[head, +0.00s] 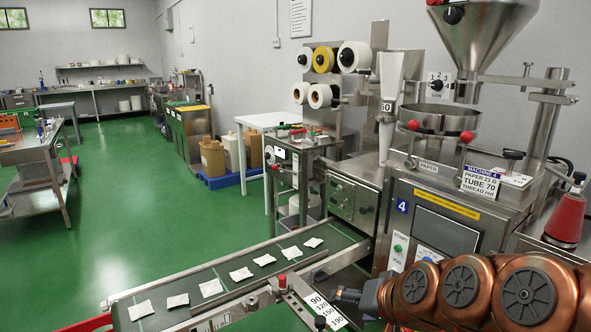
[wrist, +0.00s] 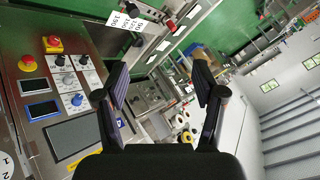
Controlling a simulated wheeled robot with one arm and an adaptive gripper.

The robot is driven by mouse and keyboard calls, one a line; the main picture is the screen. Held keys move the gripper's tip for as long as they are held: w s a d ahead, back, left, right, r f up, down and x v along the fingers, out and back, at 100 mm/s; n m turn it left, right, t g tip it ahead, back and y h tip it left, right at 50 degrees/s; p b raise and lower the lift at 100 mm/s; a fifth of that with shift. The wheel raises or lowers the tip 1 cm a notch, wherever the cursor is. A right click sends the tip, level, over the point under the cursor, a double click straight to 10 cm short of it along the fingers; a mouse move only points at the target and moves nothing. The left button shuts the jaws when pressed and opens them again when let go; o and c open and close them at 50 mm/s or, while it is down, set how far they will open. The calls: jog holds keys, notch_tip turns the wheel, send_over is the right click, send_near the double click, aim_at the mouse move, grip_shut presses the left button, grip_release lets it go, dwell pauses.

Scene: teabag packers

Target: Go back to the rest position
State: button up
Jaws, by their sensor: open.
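My gripper (wrist: 160,88) is open and empty in the wrist view, its two black fingers spread apart with nothing between them. The wrist view is rolled, so the room shows sideways behind the fingers. In the head view my copper-coloured arm fills the lower right, in front of the teabag machine (head: 423,205). A dark part at the arm's left end shows near the conveyor's scale, but the fingers cannot be made out there. The machine also shows in the wrist view, with its control panel (wrist: 48,82) left of the fingers.
A conveyor (head: 220,272) carrying several white teabags runs along the front left, with a numbered scale (head: 318,310) at its near side. A steel hopper (head: 481,30) and a red thread cone (head: 568,213) stand at the right. The green floor (head: 130,200) is open at left.

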jog(key=s+d+r+n+g+h+p, duration=0.1)
jog(key=s+d+g+p, duration=0.1)
jog(key=s, duration=0.6)
jog(key=s+d+r+n+g+h+p, duration=0.1)
jog(key=s+d+g+h+p, duration=0.1)
jog(key=s, duration=0.6)
jog(key=s+d+r+n+g+h+p, duration=0.1)
jog(key=s+d+g+p, duration=0.2)
jog(key=s+g+p, duration=0.2)
jog(key=s+p, duration=0.1)
jog(key=s, duration=0.2)
jog(key=shift+s+d+r+g, duration=0.2)
jog(key=shift+s+r+g, duration=0.05)
jog(key=shift+s+g, duration=0.1)
